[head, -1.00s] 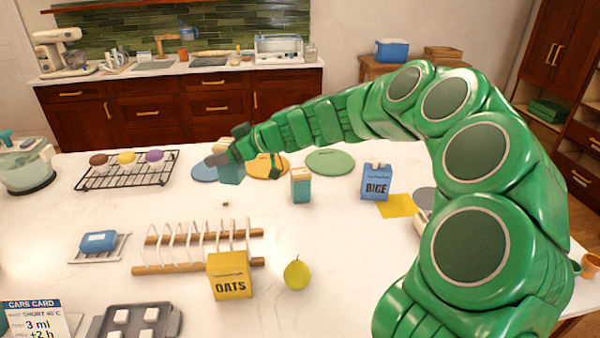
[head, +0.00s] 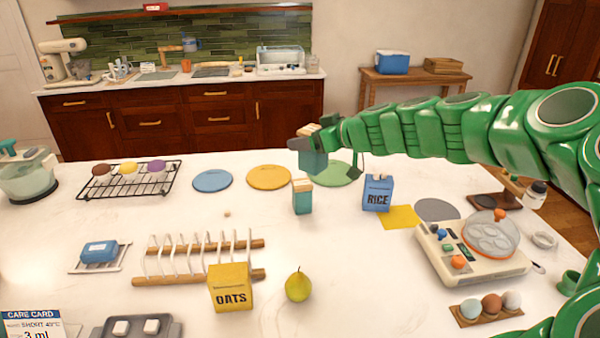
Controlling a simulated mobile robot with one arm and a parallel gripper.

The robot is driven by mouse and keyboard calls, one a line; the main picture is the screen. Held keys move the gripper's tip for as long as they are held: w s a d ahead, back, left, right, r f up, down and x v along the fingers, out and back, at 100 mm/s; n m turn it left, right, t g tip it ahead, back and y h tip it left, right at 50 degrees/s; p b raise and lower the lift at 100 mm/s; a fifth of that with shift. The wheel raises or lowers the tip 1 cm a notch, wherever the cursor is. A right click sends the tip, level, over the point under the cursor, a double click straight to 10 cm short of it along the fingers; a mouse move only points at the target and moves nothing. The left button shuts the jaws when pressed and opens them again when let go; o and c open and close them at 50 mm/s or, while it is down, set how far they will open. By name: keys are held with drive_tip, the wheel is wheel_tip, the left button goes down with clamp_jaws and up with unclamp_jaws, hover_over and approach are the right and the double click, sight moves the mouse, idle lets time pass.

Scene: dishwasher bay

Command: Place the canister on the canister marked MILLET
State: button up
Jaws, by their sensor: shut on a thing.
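My gripper (head: 301,143) is shut on a teal canister (head: 314,162) with a pale top and holds it upright above the table. Below it a second teal canister (head: 302,200) with a pale top stands on the table; no writing on it can be read. A blue canister (head: 377,194) marked RICE stands to the right, and a yellow canister (head: 230,289) marked OATS stands nearer the front. I can read MILLET on none of them. In this view the held canister is apart from the standing teal one, up and slightly to its right.
A green disc (head: 333,175) lies partly behind the held canister, with orange (head: 269,177) and blue (head: 212,181) discs to the left. A pear (head: 298,286) and a white-pronged rack (head: 200,276) are in front. An egg cooker (head: 473,264) stands at right. Bare table surrounds the standing teal canister.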

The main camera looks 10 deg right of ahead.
drive_tip(key=shift+w+a+f, duration=0.15)
drive_tip(key=shift+w+f, duration=1.95)
drive_tip(key=shift+w, duration=0.1)
drive_tip(key=shift+w+a+f, duration=0.15)
drive_tip(key=shift+w+f, duration=1.95)
drive_tip(key=shift+w, duration=0.15)
drive_tip(key=shift+w+a+f, duration=0.15)
drive_tip(key=shift+w+f, duration=1.95)
drive_tip(key=shift+w, duration=0.1)
drive_tip(key=shift+f, duration=0.15)
drive_tip(key=o, duration=1.2)
drive_tip(key=v, duration=1.2)
